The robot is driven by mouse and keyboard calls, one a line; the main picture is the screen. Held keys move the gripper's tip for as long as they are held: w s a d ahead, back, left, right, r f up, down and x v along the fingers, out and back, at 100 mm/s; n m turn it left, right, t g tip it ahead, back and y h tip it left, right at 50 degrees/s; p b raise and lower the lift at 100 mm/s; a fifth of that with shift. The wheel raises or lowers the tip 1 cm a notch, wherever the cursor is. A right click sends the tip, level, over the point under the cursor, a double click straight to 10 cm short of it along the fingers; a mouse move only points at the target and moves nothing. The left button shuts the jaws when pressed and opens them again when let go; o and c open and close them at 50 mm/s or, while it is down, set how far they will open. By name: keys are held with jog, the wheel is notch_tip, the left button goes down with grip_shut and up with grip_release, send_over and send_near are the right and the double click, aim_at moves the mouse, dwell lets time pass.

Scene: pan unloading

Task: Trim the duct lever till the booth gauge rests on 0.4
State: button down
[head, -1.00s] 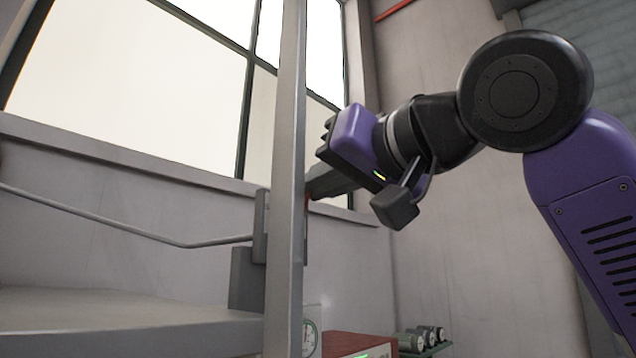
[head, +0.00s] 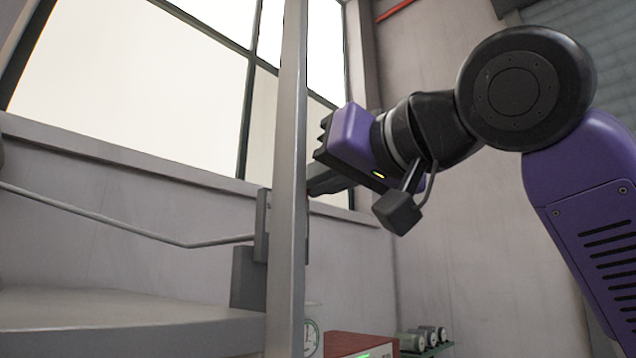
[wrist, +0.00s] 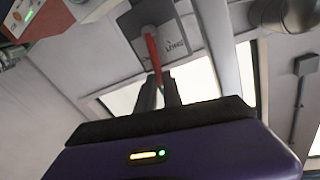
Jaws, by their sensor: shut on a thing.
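The duct lever (wrist: 152,50) is a thin red bar on a grey box (wrist: 188,32) with lettering, in the wrist view. My gripper (wrist: 159,90) is shut on the lever's near end. In the head view my gripper (head: 318,184) reaches behind the grey post, which hides its tips and nearly all of the lever. The booth gauge (head: 311,338) is a pale dial low in the head view, partly cut off by the post. Its needle and numbers are too small to read.
An upright grey post (head: 288,150) stands in front of the lever's place. A red box (head: 345,346) with a green display and several small canisters (head: 425,338) sit at the bottom. A grey worktop (head: 120,325) lies at left.

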jog(key=c, duration=1.5)
grip_release()
jog(key=shift+s+d, duration=0.1)
jog(key=b+v, duration=0.2)
jog(key=v, duration=0.5)
jog(key=shift+s+d, duration=0.2)
jog(key=shift+d, duration=0.05)
